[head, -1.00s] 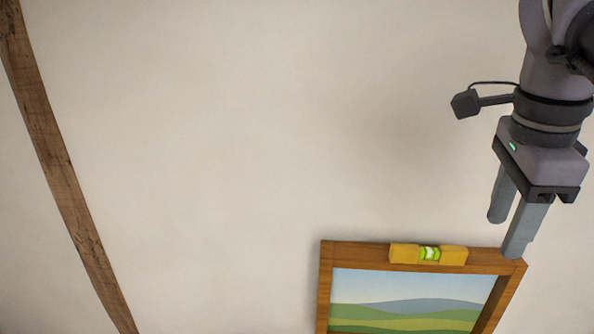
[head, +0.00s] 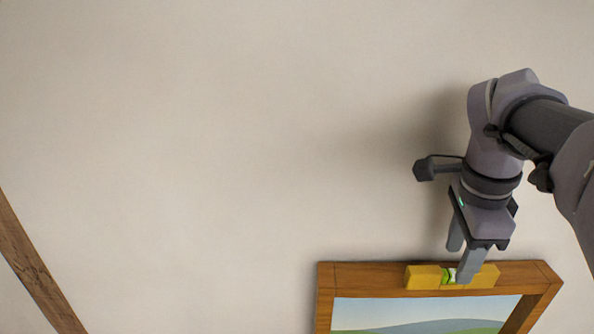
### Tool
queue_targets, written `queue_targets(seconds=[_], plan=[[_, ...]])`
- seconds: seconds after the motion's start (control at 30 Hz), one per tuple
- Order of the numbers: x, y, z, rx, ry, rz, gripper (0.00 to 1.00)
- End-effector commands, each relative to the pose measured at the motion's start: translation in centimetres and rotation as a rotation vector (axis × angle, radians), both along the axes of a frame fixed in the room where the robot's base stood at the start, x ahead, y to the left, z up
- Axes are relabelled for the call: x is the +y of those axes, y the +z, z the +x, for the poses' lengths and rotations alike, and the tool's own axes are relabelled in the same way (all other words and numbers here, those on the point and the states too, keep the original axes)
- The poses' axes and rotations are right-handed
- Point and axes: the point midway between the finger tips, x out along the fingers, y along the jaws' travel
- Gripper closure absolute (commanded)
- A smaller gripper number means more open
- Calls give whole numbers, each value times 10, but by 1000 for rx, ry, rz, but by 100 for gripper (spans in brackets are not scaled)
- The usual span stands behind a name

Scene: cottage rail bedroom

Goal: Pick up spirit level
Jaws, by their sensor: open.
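The yellow spirit level (head: 424,277) with a green vial lies along the top edge of a wooden picture frame (head: 362,277) at the lower right of the head view. My gripper (head: 462,263) is open and points down at the level's middle. Its near finger covers part of the level just right of the vial, and its other finger is farther back, toward the wall. I cannot tell whether either finger touches the level. The level's ends show on both sides of the near finger.
The picture frame holds a landscape picture (head: 400,327) and hangs at the pale wall (head: 220,150). A wooden beam (head: 33,270) runs down the lower left. The wall above and left of the frame is clear.

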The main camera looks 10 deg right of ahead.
Motion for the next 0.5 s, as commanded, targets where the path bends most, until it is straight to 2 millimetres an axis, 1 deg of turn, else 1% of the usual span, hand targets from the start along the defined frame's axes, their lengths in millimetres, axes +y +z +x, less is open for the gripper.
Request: queue_targets(seconds=[0.1, 0.2, 0.43, 0.5], plan=[[-3, -23, 4, 4, 2, 1, 54], [-4, -36, 5, 2, 0, 2, 54], [-5, -38, 6, 0, 1, 0, 54], [-5, -38, 6, 0, 1, 0, 68]])
